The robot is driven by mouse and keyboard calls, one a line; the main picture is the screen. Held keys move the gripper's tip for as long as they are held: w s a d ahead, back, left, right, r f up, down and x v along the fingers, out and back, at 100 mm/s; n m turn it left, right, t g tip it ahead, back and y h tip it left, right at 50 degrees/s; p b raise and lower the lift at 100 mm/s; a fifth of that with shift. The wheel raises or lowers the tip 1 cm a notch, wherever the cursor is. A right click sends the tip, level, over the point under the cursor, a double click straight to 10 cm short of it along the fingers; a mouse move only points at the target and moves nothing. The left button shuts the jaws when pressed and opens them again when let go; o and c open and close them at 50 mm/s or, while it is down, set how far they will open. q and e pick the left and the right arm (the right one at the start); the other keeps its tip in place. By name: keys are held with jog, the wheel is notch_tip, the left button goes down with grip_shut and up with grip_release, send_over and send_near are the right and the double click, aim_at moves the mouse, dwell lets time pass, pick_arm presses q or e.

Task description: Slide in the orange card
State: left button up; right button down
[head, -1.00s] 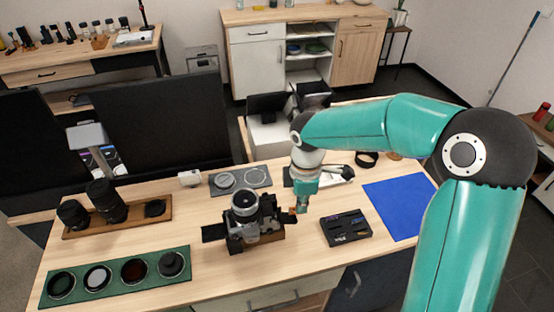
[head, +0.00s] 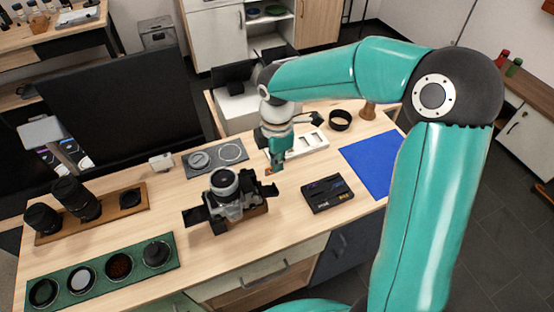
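The camera (head: 226,190) stands on a wooden block on the table, lens facing up, with dark flaps sticking out to its left and right. My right gripper (head: 274,169) points down just behind and to the right of the camera. A small orange piece, which looks like the orange card (head: 268,172), shows at its fingertips, and the gripper appears shut on it. The card is apart from the camera, near its right flap; the slot itself is too small to make out. My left gripper is out of view.
A black card case (head: 327,193) lies right of the camera, beside a blue mat (head: 372,164). A green filter tray (head: 105,275) and a wooden lens tray (head: 98,213) are on the left. A grey tray (head: 215,158) and a white tray (head: 307,146) lie behind. Bare table lies in front of the camera.

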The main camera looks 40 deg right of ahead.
jog(key=shift+w+a+f+b, duration=0.1)
jog(key=shift+a+f+b, duration=0.15)
jog(key=shift+f+b, duration=1.15)
jog(key=shift+a+f+b, duration=0.2)
jog(key=shift+f+b, duration=0.7)
jog(key=shift+f, duration=0.85)
jog(key=shift+a, duration=0.1)
jog(key=shift+w+a, duration=0.15)
jog(key=shift+a, duration=0.4)
jog(key=shift+r+p, duration=0.2)
jog(key=shift+p, duration=0.15)
jog(key=shift+w+a, duration=0.15)
jog(key=shift+a, duration=0.55)
jog(key=shift+w+a, duration=0.15)
jog(key=shift+a, duration=0.55)
jog(key=c, duration=1.6)
grip_release()
jog(key=shift+f, duration=0.1)
jog(key=shift+c, duration=0.2)
jog(key=shift+s+d, duration=0.1)
jog(key=shift+d, duration=0.1)
